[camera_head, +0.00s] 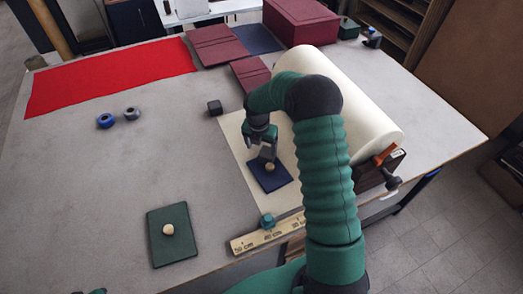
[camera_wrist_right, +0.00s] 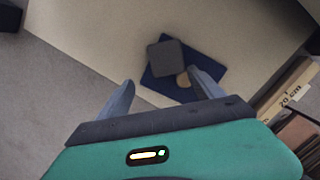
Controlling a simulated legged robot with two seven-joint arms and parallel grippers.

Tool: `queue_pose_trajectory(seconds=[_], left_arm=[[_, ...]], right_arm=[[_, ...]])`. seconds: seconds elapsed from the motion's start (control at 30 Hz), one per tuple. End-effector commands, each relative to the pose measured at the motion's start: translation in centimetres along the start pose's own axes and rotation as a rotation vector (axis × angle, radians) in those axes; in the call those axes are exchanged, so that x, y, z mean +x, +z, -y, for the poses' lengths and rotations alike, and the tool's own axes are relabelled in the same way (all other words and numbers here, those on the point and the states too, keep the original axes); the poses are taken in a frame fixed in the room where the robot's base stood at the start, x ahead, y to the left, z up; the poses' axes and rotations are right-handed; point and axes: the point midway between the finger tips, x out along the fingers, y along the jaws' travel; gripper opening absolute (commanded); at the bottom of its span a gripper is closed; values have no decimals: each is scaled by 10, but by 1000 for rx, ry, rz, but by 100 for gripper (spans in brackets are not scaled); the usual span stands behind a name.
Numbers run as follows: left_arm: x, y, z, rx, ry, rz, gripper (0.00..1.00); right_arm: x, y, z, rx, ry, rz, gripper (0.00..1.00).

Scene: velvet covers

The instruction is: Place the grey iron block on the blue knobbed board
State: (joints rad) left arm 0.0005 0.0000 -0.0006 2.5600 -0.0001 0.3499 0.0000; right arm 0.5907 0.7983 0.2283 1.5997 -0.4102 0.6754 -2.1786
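The blue knobbed board (camera_head: 264,183) lies on a cream sheet, with a round wooden knob. It also shows in the right wrist view (camera_wrist_right: 209,68). A grey block (camera_wrist_right: 166,57) appears over the board's upper-left part there, beside the knob, and looks to rest on it. In the head view my gripper largely hides that spot. My right gripper (camera_head: 262,153) is above the board, pointing down. In the wrist view its fingers (camera_wrist_right: 163,90) are spread apart, with the block beyond their tips and nothing gripped. Of my left arm only a dark sliver shows at the lower-left edge.
A dark cube (camera_head: 215,108) sits left of the cream sheet (camera_head: 237,140). A green knobbed board (camera_head: 155,221) lies front left. A ruler (camera_head: 250,241) lies in front, and a large cream roll (camera_head: 355,100) to the right. Tape rolls (camera_head: 132,114) and red cloth (camera_head: 110,73) lie left.

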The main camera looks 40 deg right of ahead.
Motion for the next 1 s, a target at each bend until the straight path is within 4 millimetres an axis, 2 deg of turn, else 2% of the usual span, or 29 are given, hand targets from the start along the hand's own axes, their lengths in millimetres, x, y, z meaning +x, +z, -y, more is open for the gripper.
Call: queue_pose_trajectory(seconds=[0.2, 0.3, 0.47, 0.53, 0.57, 0.67, 0.77, 0.9, 1.0], left_arm=[[8, 2, 0, 1, 0, 0, 36], [9, 2, 0, 1, 0, 0, 36], [10, 2, 0, 1, 0, 0, 36], [10, 2, 0, 1, 0, 0, 36], [10, 2, 0, 1, 0, 0, 36], [10, 2, 0, 1, 0, 0, 36], [10, 2, 0, 1, 0, 0, 36], [10, 2, 0, 1, 0, 0, 36], [10, 2, 0, 1, 0, 0, 36]], right_arm=[[-57, 3, 1, 2, 3, 4, 76], [-79, 1, 1, 3, 1, 3, 76], [-98, -3, -2, 9, -1, 3, 76], [-102, -16, -6, 66, 4, 3, 76], [-103, -25, -8, 113, 8, 2, 76], [-108, -70, -16, 379, 31, -5, 76], [-113, -127, -15, 770, 67, -31, 76], [-116, -199, 3, 1356, 103, -106, 76], [-116, -238, 20, 1708, 104, -169, 76]])
